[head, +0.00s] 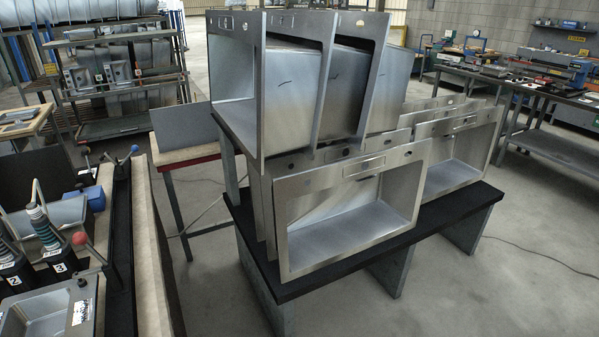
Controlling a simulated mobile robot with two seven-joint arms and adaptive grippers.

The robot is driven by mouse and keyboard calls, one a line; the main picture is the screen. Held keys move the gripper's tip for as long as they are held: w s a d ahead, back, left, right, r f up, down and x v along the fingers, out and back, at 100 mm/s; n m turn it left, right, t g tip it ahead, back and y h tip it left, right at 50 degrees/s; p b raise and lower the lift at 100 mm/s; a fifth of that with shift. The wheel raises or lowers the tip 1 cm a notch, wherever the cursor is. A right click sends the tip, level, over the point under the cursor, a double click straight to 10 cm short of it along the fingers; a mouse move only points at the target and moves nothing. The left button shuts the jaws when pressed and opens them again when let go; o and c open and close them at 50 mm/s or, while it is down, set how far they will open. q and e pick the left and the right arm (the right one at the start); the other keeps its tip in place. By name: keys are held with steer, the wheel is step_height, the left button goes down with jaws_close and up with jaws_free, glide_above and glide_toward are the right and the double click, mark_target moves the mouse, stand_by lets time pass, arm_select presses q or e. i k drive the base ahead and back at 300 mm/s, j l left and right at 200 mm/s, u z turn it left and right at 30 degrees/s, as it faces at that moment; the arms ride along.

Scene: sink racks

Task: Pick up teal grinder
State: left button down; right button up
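I cannot make out a thing that is clearly the teal grinder. At the left edge, a dark upright tool (62,262) with a teal, black and white striped upper part (42,224) stands by the bench. A similar dark one (12,268) is beside it, cut by the frame. I cannot tell whether either is a grinder. A small blue machine (577,65) lies on the far right workbench (540,92), too small to identify. Neither of my grippers is in view.
Steel sinks (352,222) stand and stack on a black-topped table (455,217) in the middle. A steel basin (45,318) sits at the lower left, near a red ball knob (79,239). A shelf rack (118,85) stands behind. The floor (520,260) at right is clear except a cable.

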mark_target(56, 246)
steer(key=u, duration=0.4)
steer(key=j+u, duration=0.1)
steer(key=u, duration=0.25)
steer(key=j+u, duration=0.1)
steer(key=u, duration=0.3)
steer(key=j+u, duration=0.1)
steer(key=u, duration=0.3)
steer(key=j, duration=0.2)
